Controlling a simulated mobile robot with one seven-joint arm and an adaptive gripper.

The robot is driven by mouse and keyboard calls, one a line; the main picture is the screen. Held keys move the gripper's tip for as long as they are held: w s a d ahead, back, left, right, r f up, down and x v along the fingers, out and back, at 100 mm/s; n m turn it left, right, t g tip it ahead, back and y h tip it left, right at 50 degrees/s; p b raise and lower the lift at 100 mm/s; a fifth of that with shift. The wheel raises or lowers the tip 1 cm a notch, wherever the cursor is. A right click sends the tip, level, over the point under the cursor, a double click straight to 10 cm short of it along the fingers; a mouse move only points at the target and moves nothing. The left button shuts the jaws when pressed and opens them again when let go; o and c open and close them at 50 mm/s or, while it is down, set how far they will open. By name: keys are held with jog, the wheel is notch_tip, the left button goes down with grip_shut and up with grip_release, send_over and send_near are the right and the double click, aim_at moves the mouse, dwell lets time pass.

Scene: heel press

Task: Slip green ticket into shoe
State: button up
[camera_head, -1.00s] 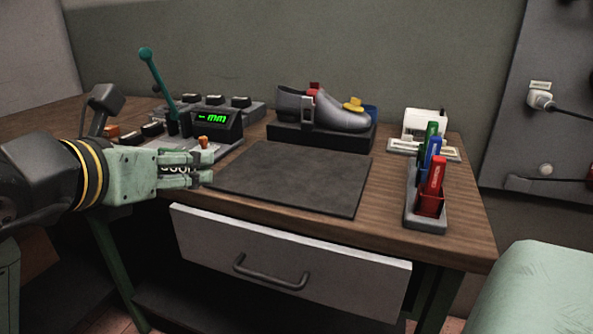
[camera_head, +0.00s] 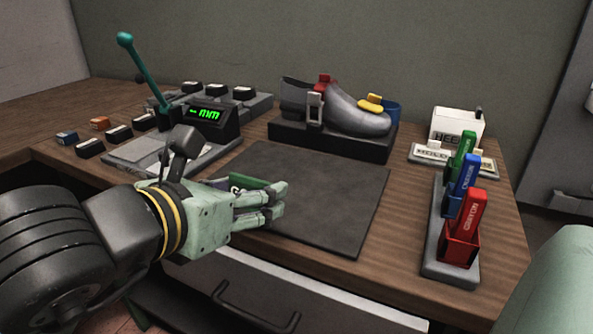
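A grey shoe (camera_head: 355,114) sits on a black block (camera_head: 345,143) at the back of the bench, with a red piece (camera_head: 323,83) and a yellow piece (camera_head: 372,103) on it. My gripper (camera_head: 275,203) is over the front left of the dark mat, well left of the rack. The finger gap is hidden.
A lever press (camera_head: 145,75) with a lit readout (camera_head: 209,113) and several small blocks stand at the left. A white lettered box (camera_head: 458,127) stands behind the rack. A drawer (camera_head: 300,285) is below the bench front.

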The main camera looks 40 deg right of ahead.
jog(key=p, duration=0.8)
send_near(290, 186)
jog(key=d+r, duration=0.1)
jog(key=r, duration=0.1)
jog(key=w+d+r, duration=0.1)
jog(key=d+r, duration=0.1)
jog(key=shift+d+r, duration=0.2)
jog(key=shift+d, duration=0.1)
jog(key=x, duration=0.4)
jog(key=shift+w+d+r, duration=0.15)
jog(key=shift+w+d, duration=0.1)
jog(key=shift+w, duration=0.1)
jog(key=shift+w+d+f+p, duration=0.15)
jog(key=shift+d+f, duration=0.1)
jog(key=shift+f, duration=0.35)
jog(key=shift+w+d+f+p, duration=0.15)
jog(key=shift+d+f, duration=0.1)
jog(key=shift+f, duration=0.35)
jog(key=shift+s+f, duration=0.1)
jog(key=shift+f, duration=0.5)
jog(key=shift+f+b, duration=0.6)
jog(key=shift+b, duration=0.15)
